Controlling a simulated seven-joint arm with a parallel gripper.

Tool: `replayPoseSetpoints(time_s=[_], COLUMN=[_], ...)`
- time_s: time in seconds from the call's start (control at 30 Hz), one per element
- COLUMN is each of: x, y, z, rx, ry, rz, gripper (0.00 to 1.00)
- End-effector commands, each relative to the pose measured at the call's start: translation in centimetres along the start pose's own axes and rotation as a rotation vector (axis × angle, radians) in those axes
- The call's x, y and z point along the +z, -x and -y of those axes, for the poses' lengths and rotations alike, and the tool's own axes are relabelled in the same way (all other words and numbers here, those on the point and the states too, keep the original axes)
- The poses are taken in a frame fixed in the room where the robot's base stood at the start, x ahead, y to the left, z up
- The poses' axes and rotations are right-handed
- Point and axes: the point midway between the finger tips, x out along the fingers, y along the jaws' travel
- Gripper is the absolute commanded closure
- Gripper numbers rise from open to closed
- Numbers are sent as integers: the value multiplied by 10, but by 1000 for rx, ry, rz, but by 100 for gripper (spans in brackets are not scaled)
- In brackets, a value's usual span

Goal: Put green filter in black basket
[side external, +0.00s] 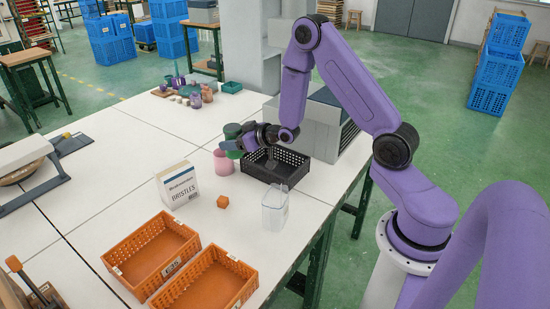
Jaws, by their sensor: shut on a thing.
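The green filter (233,131) is held up above the table, at the left of the arm's end. My gripper (243,140) is shut on it, and the dark fingers hide part of it. The black basket (262,175), with perforated walls, stands on the table below and to the right of the filter. The filter appears above the pink cup and the basket's left back corner; its exact height is hard to tell. My wrist hides part of the basket's back rim.
A pink cup (223,162) stands left of the basket. Two orange baskets (150,252) are at the near edge. A grey box (310,128) is behind the basket.

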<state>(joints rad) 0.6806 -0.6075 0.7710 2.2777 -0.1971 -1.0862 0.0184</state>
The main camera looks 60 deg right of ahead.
Motion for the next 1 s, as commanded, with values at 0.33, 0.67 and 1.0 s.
replayPoseSetpoints(time_s=[0.33, 0.67, 1.0], x=[12, 36, 77], y=[28, 54, 36], z=[-104, -152, -151], rx=[-41, -78, -76], ry=[17, 26, 28], rz=[-1, 2, 0], gripper=[70, 70, 70])
